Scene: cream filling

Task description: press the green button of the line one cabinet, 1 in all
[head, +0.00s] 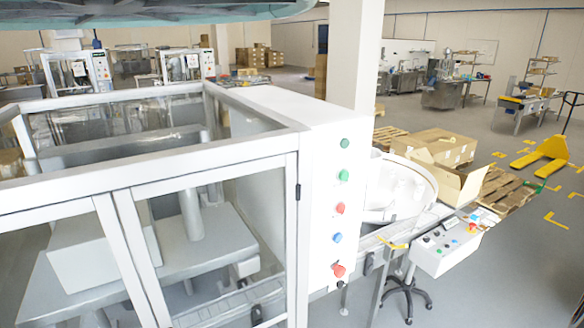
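A white cabinet panel (322,205) stands upright at the middle, at the end of a glazed machine enclosure. It carries a column of buttons. From the top are a green button (345,143), a second green button (343,175), a red button (340,208), a blue button (336,237) and a larger red knob (337,270). I cannot read any label that marks the cabinet as line one. My gripper is not in view, so its distance from the buttons does not show.
A framed glass enclosure (220,160) fills the left foreground. Right of the panel are a round white bowl (405,185), a control box (445,248) and a black wheeled stool base (407,291). Pallets with cartons (440,147) and a yellow pallet jack (548,152) stand beyond. Floor at lower right is clear.

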